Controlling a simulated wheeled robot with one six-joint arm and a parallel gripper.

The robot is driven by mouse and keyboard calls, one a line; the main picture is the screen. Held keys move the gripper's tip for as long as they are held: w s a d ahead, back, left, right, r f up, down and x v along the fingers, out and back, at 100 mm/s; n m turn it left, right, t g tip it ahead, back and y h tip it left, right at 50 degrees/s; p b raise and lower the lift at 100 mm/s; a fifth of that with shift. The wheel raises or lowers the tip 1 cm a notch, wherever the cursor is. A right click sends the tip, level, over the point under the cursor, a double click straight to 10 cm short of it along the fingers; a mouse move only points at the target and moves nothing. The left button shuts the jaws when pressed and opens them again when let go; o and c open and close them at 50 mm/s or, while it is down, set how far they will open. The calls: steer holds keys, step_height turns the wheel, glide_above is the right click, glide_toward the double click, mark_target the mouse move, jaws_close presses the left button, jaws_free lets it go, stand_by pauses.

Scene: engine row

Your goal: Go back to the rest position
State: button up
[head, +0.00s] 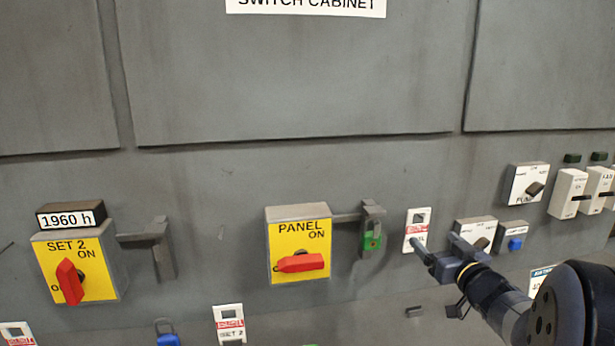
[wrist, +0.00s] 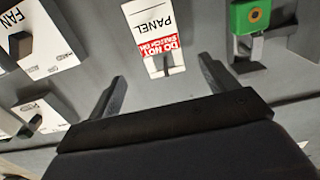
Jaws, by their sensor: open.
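My gripper (head: 436,258) is in front of the switch cabinet, right of the PANEL switch. In the wrist view my gripper (wrist: 160,88) is open, with nothing between its two fingers. A white PANEL tag (head: 418,230) with a red "do not" band hangs on the cabinet just beyond the fingers. The tag also shows in the wrist view (wrist: 150,30), apart from the fingers. The PANEL switch (head: 298,243) is a yellow box with a red handle (head: 300,263) lying nearly level. A green padlock (head: 372,242) hangs at the bracket right of it.
The SET 2 switch (head: 75,265) with its red handle is at the left. White switch boxes (head: 527,184) are at the right, one (head: 475,231) close behind my gripper. A blue padlock (head: 167,335) and a SET 2 tag (head: 229,323) are low. The upper cabinet face (head: 290,70) is clear.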

steer(key=shift+w+a+f+b, duration=0.15)
steer(key=shift+w+f+b, duration=0.3)
steer(key=shift+f+b, duration=0.35)
steer(key=shift+w+a+f+b, duration=0.15)
steer(key=shift+w+f+b, duration=0.25)
steer(key=shift+f+b, duration=0.4)
steer(key=shift+s+f, duration=0.1)
steer(key=shift+f, duration=0.1)
